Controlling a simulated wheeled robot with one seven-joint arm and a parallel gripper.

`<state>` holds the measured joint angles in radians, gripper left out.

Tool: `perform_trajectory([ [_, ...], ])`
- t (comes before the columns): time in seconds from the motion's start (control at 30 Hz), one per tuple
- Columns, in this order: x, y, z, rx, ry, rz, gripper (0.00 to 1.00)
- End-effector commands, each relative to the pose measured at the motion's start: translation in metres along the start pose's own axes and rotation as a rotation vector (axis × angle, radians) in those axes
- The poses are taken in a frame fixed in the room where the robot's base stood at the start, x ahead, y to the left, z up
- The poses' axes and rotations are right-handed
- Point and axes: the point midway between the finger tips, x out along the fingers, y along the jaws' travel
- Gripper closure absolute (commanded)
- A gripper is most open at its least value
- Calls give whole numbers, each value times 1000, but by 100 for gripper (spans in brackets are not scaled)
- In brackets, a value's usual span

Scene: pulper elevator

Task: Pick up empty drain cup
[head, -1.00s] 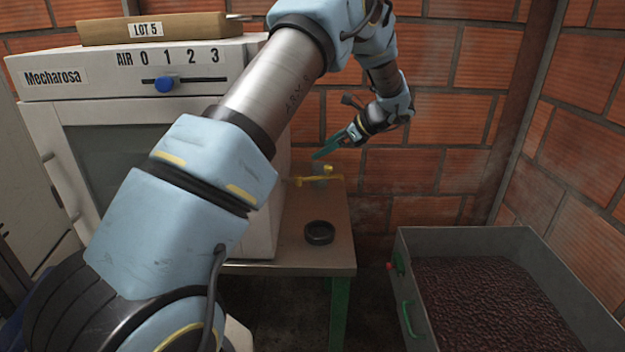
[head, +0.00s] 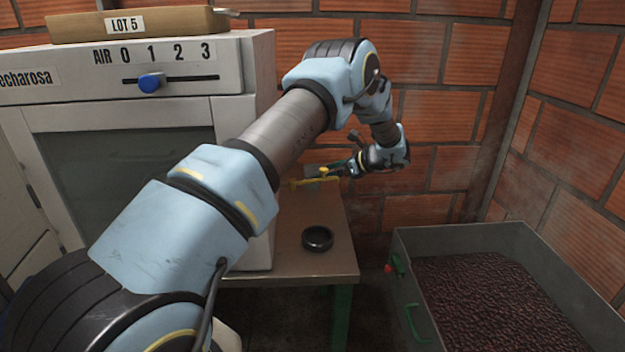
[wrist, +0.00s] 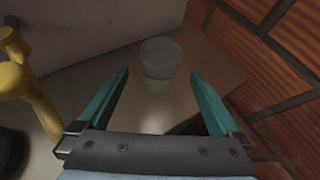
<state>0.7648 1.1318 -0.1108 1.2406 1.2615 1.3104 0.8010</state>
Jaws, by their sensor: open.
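A clear, empty-looking cup (wrist: 158,58) stands upright on the tabletop in the wrist view. My gripper (wrist: 160,76) is open, with its teal fingers spread and pointing at the cup. The cup is just beyond the fingertips and roughly centred between them; no contact shows. In the head view my gripper (head: 338,168) is low over the far end of the table, beside the yellow fitting. The cup is hard to make out there.
The yellow fitting (wrist: 22,85) is left of my fingers. A black round dish (head: 317,238) sits nearer on the table (head: 290,257). The white machine (head: 250,150) stands left, a brick wall (head: 440,110) behind. A bin of dark beans (head: 480,242) is at right.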

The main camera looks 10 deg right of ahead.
Motion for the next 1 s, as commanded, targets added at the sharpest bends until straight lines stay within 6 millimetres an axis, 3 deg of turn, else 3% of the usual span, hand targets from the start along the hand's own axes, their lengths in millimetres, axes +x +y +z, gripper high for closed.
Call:
perform_trajectory([
  [0.33,52,1,1,-1,0,3,0],
  [0.67,59,0,1,-1,-1,0,0],
  [1.0,59,0,1,-1,-1,1,37],
])
